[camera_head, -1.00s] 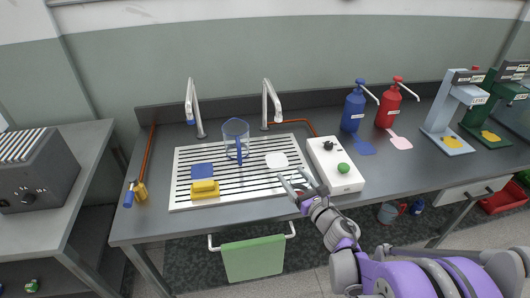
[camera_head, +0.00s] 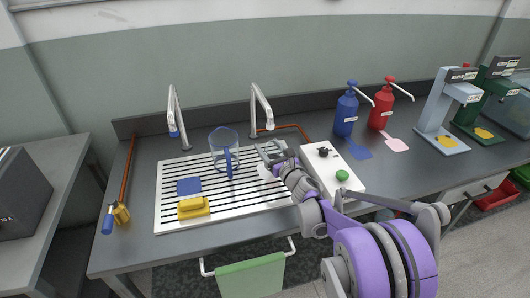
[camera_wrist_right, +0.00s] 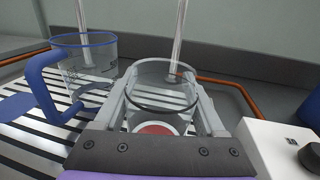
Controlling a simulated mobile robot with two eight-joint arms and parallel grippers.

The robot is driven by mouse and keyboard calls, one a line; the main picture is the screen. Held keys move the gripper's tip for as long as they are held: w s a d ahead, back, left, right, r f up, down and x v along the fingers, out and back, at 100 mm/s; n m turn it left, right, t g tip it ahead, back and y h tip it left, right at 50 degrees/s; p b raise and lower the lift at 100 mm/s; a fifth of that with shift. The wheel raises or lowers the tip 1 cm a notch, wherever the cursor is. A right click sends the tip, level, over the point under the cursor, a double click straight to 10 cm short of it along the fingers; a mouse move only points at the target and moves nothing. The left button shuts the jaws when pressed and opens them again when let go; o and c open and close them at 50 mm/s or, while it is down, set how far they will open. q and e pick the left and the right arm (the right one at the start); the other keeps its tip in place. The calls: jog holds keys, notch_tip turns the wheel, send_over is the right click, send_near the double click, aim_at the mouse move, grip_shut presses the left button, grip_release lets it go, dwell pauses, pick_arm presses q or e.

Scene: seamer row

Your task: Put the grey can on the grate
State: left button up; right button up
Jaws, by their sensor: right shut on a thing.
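In the right wrist view a clear can with a dark grey rim (camera_wrist_right: 165,103) sits between the fingers of my right gripper (camera_head: 271,152), which is shut on it. A red disc in a pale ring shows low inside or under it. In the head view my gripper hides most of the can. The gripper is over the right part of the white slatted grate (camera_head: 168,216), by a white round pad (camera_head: 264,171). I cannot tell whether the can touches the grate. My left gripper is not in view.
A clear jug with blue rim and handle (camera_head: 228,160) stands on the grate, left of my gripper. Two taps (camera_head: 175,118) rise behind. A white box with a green button (camera_head: 342,176) is close right.

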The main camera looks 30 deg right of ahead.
jog(key=shift+w, duration=1.1)
jog(key=shift+w+d+f, duration=0.1)
jog(key=shift+w+f, duration=0.05)
jog(key=shift+w, duration=0.25)
jog(key=shift+s+f+b, duration=0.1)
jog(key=shift+f+b, duration=0.35)
jog(key=shift+f, duration=1.15)
jog(key=shift+f, duration=0.2)
jog(key=o, duration=1.4)
jog(key=shift+r, duration=0.1)
